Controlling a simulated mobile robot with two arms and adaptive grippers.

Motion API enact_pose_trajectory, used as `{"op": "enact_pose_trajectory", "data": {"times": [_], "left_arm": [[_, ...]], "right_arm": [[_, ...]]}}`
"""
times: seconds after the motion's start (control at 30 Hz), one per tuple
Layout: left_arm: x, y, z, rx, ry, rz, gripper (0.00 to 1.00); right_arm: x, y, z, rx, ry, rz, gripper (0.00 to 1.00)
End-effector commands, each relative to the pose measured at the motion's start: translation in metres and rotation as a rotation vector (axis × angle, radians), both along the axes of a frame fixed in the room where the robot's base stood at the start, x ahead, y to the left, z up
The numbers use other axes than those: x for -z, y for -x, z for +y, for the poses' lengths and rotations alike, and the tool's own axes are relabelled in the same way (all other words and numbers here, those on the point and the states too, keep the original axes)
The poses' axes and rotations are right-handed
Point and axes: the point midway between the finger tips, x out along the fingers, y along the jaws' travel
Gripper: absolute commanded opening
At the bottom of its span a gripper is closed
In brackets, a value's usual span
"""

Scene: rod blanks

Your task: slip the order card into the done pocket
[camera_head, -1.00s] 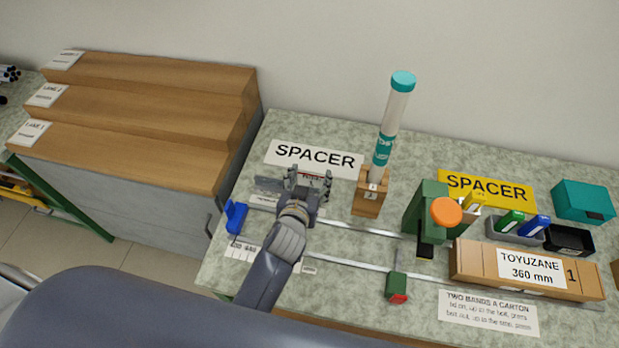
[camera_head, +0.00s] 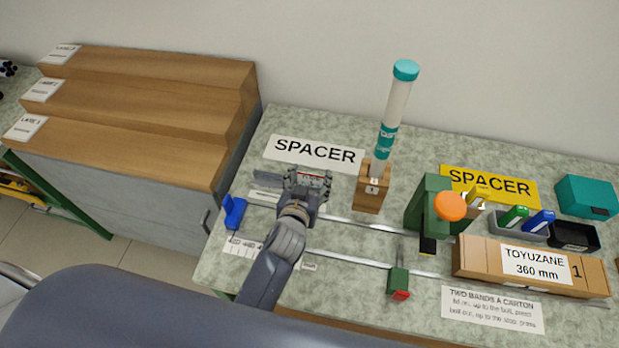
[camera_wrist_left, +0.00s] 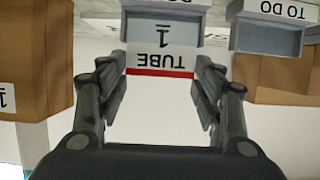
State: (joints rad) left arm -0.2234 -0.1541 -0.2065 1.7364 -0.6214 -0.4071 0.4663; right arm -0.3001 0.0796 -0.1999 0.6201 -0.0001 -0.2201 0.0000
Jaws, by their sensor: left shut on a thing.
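My left gripper (camera_head: 308,178) is shut on the order card (camera_wrist_left: 160,60), a white card with a red stripe. It reads TUBE and 1, upside down in the left wrist view. A grey pocket (camera_wrist_left: 190,40) lies straight beyond the card, its label cut off by the top edge. The card's far part overlaps this pocket in the picture; I cannot tell whether it is inside. A second grey pocket (camera_wrist_left: 266,38), labelled TO DO, stands beside it. My right gripper is not in view.
A wooden block (camera_head: 368,195) holding a tall teal-capped tube (camera_head: 396,105) stands close right of my left gripper. A blue stop (camera_head: 234,212) is to the left. A green press (camera_head: 428,205), a carton (camera_head: 490,262) and a metal rail (camera_head: 345,258) occupy the bench.

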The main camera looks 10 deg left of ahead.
Motion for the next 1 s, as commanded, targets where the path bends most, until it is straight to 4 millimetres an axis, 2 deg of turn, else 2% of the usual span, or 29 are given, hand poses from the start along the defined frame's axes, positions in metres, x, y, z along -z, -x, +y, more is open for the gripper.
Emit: {"op": "enact_pose_trajectory", "data": {"times": [0.23,0.3,0.37,0.77,0.87,1.0], "left_arm": [[0.007,0.0,0.0,0.0,0.001,0.0,0.54],[0.006,0.0,0.0,0.0,0.001,-0.001,0.72],[0.006,0.0,0.0,0.0,0.001,0.0,0.84],[0.004,0.0,0.0,0.0,0.001,-0.001,0.84],[-0.004,-0.001,0.0,-0.001,0.002,-0.004,0.84],[-0.026,-0.001,0.0,0.0,0.002,-0.006,0.84]], "right_arm": [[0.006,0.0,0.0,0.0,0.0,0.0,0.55],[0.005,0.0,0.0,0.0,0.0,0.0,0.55],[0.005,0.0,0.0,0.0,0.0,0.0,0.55],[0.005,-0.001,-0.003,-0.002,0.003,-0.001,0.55],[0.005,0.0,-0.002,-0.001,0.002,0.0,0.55],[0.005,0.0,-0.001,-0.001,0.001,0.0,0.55]]}}
